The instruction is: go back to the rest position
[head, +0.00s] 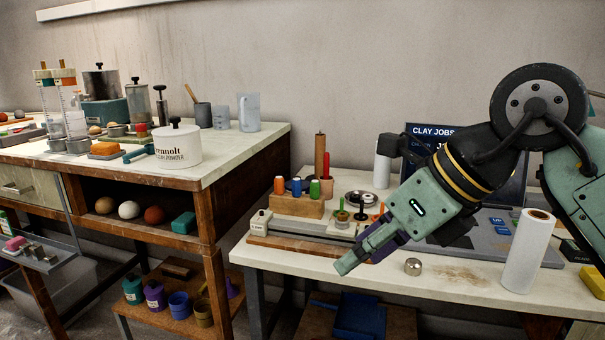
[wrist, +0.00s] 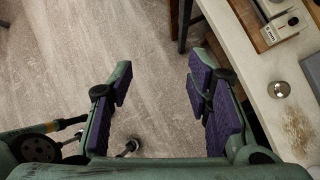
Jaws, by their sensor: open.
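My gripper (head: 360,252) is in front of the right-hand bench in the head view, pointing down and to the left. In the wrist view my gripper (wrist: 160,85) is open, with its two purple-padded fingers wide apart. Nothing is between the fingers except bare floor far below. The fingers overlap part of the bench tools in the head view, but the wrist view shows the bench edge to the right of them.
The right-hand bench (head: 455,280) holds a small metal ball (head: 413,266), a white roll (head: 526,250), a laptop-like screen and a slide device (head: 310,226). The left bench (head: 245,150) carries a white powder pot (head: 177,148). Open floor (wrist: 110,40) lies beside the right-hand bench.

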